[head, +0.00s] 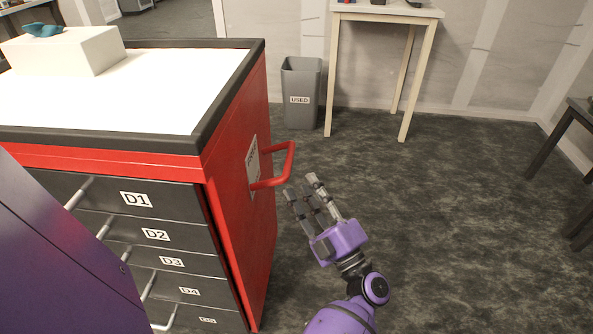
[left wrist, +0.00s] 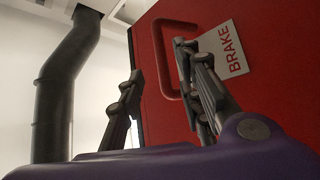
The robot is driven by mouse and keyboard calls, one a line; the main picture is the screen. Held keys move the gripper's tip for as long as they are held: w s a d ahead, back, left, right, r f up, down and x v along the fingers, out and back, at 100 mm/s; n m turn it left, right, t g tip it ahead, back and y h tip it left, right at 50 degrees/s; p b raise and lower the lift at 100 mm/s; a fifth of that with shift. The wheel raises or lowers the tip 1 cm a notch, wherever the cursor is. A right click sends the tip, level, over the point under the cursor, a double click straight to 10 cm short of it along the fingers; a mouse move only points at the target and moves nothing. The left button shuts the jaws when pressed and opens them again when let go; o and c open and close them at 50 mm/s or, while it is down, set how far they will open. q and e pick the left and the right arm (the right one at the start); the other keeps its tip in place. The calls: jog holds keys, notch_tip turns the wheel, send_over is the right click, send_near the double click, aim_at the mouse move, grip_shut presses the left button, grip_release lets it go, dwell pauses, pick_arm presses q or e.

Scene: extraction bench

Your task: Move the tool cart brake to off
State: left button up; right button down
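The red tool cart (head: 238,170) stands at the left, with a white top and drawers labelled D1, D2, D3 and on down. On its right side is a red brake handle (head: 290,160), a U-shaped bar standing out beside a white plate (head: 252,167). In the left wrist view the plate (left wrist: 224,50) reads BRAKE and the handle (left wrist: 157,60) is beside it. My left gripper (head: 302,185) is open and empty, just below and to the right of the handle, its fingers pointing up toward it. Contact cannot be told. My right gripper is not in view.
A white box (head: 65,52) with a blue tissue sits on the cart top. A grey bin marked USED (head: 300,92) and a small pale table (head: 385,10) stand behind. A dark table (head: 560,140) is at the right. The floor right of the cart is clear.

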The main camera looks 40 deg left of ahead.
pick_arm(q)
jog(key=shift+v, duration=1.45)
jog(key=shift+d, duration=0.15)
